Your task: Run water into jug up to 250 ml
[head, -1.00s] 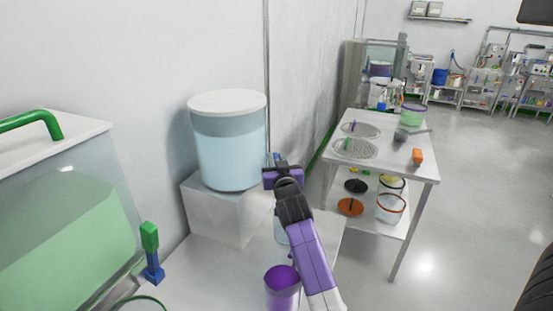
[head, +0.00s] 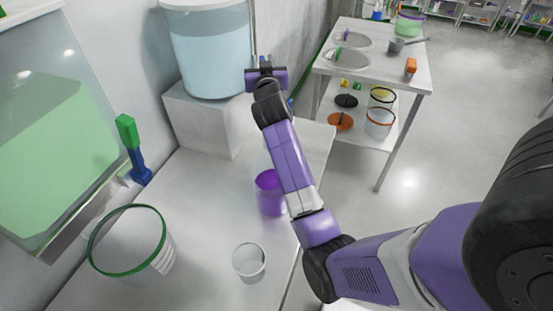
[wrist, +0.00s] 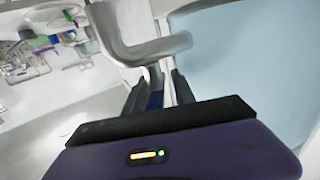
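The water tank (head: 210,55), pale blue inside, stands on a white block. In the wrist view a grey metal tap (wrist: 140,50) comes off the tank wall (wrist: 245,70). My gripper (head: 266,62) is at the tank's right side; its fingers also show in the wrist view (wrist: 158,92). They look apart, with a small blue piece (wrist: 155,100) between them and a gap beside the right finger. A purple-filled vessel (head: 270,195) with a clear upper part stands on the bench beside my arm, partly hidden. I cannot tell whether this is the jug. No 250 ml mark is readable.
A small clear cup (head: 249,263) and a green-rimmed clear bucket (head: 130,245) stand on the bench (head: 205,215). A green-filled bin (head: 55,150) and a green-and-blue handle (head: 133,148) are at left. A separate sink table (head: 388,70) stands behind at right, across a floor gap.

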